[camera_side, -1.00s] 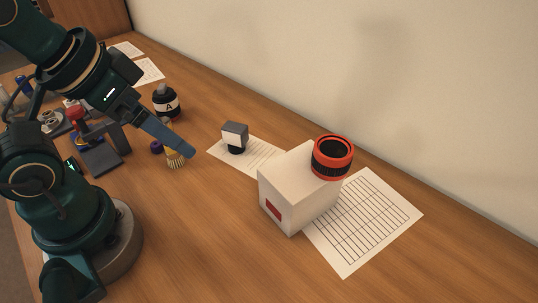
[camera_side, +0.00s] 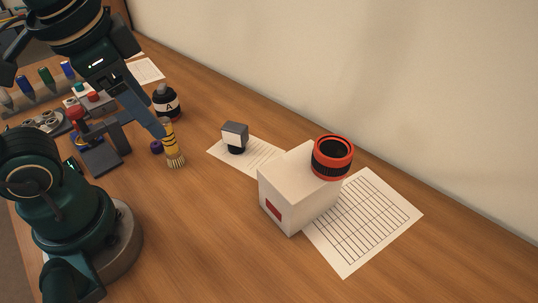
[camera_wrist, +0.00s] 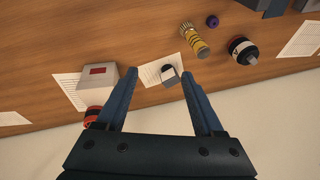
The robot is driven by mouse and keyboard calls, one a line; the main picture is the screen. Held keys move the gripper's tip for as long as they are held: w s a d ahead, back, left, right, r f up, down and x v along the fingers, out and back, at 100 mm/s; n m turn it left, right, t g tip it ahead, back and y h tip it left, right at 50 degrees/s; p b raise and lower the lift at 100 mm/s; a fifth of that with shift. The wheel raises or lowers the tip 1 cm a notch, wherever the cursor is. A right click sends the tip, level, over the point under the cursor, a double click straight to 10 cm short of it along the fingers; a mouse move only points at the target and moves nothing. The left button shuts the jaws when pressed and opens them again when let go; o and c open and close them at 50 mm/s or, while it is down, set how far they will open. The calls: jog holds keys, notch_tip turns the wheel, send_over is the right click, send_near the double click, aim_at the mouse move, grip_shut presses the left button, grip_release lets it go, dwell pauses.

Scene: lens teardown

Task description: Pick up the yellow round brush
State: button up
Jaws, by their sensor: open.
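The yellow round brush (camera_side: 171,142) has dark bands on its handle and pale bristles at the lower end in the side view. In the wrist view the brush (camera_wrist: 195,41) is at the upper right, just beyond the right fingertip and outside the gap between the fingers. I cannot tell whether it stands or lies. My gripper (camera_wrist: 160,72) is open, with nothing between the fingertips close to them. In the side view a blue finger of my gripper (camera_side: 159,131) overlaps the brush's left upper edge; contact is unclear.
A black bottle (camera_side: 166,102) stands behind the brush and a small purple piece (camera_side: 156,147) lies beside it. A dark stand (camera_side: 100,157) is to the left. A grey-white block (camera_side: 235,137), a white box (camera_side: 291,188) and a red-black ring (camera_side: 332,157) are rightward. The front table area is clear.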

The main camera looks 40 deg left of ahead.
jog(key=a+f+m+g+y, duration=0.1)
jog(key=a+m+g+y, duration=0.3)
jog(key=a+m+y, duration=0.3)
notch_tip(320, 180, up, 3)
jog(key=m+t+y, duration=0.1)
jog(key=m+y, duration=0.4)
jog(key=m, duration=0.4)
send_over(171, 140)
jog(key=f, duration=1.5)
jog(key=shift+d+f, duration=0.25)
jog(key=shift+f, duration=0.3)
jog(key=shift+a+f, duration=0.15)
jog(key=shift+a, duration=0.1)
jog(key=shift+x, duration=2.3)
grip_shut()
